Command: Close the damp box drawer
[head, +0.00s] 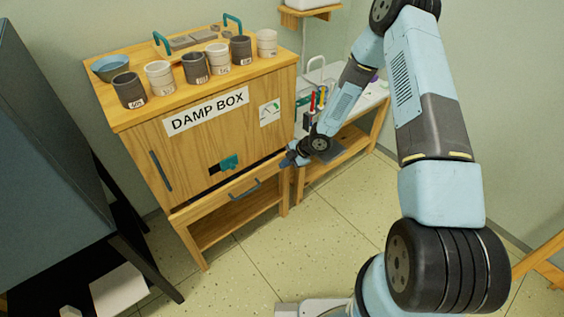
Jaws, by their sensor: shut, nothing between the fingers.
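The damp box (148,146) is a wooden cabinet with a "DAMP BOX" sign, standing left of centre. Its low wooden drawer (212,204) has a dark bar handle (245,191) and appears to stand out from the cabinet front; how far is hard to tell. My gripper (287,161) is shut and empty, near the right end of the drawer, to the right of and above the handle. I cannot tell whether it touches the drawer or cabinet; its fingertips are small and partly blended with the arm's dark end.
Several pots (195,68) and a blue bowl (110,67) stand on the cabinet top. A teal latch (229,162) is above the drawer. A side table (368,104) with tools stands at right behind my arm. A dark cabinet (45,150) is at left. The floor in front is clear.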

